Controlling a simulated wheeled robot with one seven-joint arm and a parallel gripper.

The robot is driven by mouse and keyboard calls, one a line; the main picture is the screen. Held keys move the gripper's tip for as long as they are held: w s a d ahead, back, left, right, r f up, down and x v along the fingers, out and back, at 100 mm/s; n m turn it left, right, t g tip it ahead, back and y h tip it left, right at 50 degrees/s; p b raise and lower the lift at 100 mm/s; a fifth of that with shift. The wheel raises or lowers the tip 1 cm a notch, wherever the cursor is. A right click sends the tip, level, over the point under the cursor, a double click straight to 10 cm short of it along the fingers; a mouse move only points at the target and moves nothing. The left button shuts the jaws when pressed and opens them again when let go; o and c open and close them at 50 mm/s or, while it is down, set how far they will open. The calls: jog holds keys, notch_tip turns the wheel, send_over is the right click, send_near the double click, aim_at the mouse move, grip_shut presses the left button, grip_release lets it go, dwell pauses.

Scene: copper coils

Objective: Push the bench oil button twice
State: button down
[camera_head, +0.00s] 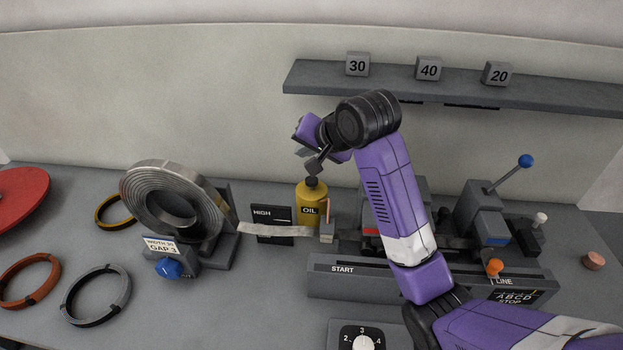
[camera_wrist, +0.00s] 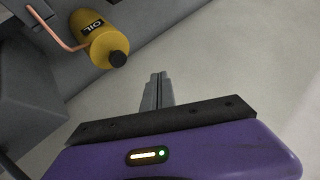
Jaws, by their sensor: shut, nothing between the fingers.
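The yellow oil bottle labelled OIL (camera_head: 312,202) stands on the bench at the middle of the head view. Its black cap, the button on top (camera_head: 312,183), shows just below my fingertips. My gripper (camera_head: 313,165) is shut and empty, a little above the cap; I cannot tell from the head view whether it touches. In the wrist view the bottle (camera_wrist: 104,46) is at the upper left with its black button (camera_wrist: 118,59) facing me. My gripper (camera_wrist: 158,76) there is shut, to the right of and apart from the button in the picture.
A metal strip coil (camera_head: 165,205) stands left of the bottle, with a strip running right past it. A copper spout (camera_head: 329,211) is beside the bottle. A shelf (camera_head: 460,88) with numbered blocks is above right. Levers (camera_head: 507,174) stand at right. Coloured rings lie at left.

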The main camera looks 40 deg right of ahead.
jog(key=d+r, duration=0.2)
jog(key=shift+s+d+r+g, duration=0.2)
jog(key=shift+s+d+g, duration=0.1)
jog(key=shift+f, duration=0.15)
jog(key=b, duration=0.7)
send_over(313, 182)
notch_tip(313, 182, down, 6)
jog(key=shift+f, duration=1.25)
jog(key=shift+f, duration=0.1)
dwell(0.6)
jog(key=shift+f, duration=0.3)
